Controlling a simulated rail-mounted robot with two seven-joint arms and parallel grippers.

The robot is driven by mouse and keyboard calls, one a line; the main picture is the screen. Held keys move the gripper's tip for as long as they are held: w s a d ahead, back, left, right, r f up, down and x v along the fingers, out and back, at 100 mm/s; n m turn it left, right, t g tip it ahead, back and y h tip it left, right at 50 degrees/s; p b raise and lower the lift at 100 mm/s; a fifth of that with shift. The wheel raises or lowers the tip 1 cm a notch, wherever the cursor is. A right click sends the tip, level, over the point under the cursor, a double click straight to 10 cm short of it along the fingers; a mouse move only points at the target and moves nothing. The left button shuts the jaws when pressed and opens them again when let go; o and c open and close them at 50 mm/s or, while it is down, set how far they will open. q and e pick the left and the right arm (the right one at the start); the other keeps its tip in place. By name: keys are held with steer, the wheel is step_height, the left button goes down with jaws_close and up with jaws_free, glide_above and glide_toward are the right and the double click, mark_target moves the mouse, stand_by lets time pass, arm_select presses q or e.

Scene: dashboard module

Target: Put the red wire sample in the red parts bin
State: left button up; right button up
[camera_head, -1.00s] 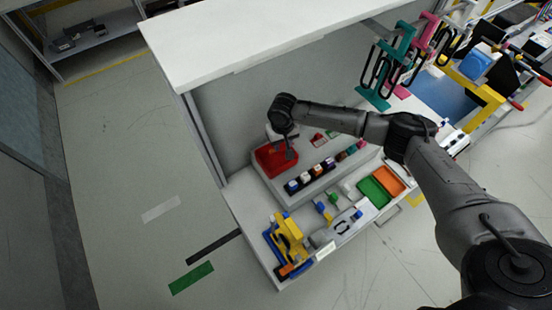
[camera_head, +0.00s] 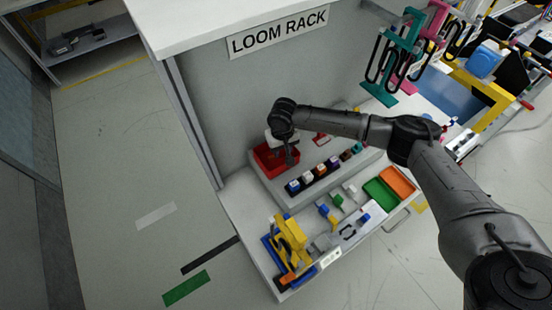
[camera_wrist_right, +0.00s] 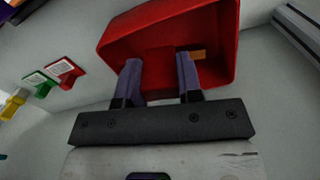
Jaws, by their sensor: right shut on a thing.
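The red parts bin (camera_head: 265,160) stands at the back left of the raised shelf on the workbench. In the right wrist view the bin (camera_wrist_right: 226,35) fills the upper middle. My right gripper (camera_head: 288,158) points down at the bin; its fingers (camera_wrist_right: 160,75) reach over the near rim, spaced apart. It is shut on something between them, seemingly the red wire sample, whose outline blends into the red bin. A small orange-brown piece shows beside one fingertip. My left gripper is not in view.
A red labelled clip (camera_wrist_right: 66,72) and a green one (camera_wrist_right: 38,83) sit beside the bin. A row of small coloured parts (camera_head: 325,170) lines the shelf front. Green (camera_head: 382,193) and orange (camera_head: 398,181) trays and a yellow fixture (camera_head: 291,238) stand on the lower bench.

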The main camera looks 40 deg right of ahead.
steer(key=o, duration=1.1)
steer(key=shift+r, duration=0.1)
steer(key=shift+r+p, duration=0.45)
steer(key=shift+r, duration=6.4)
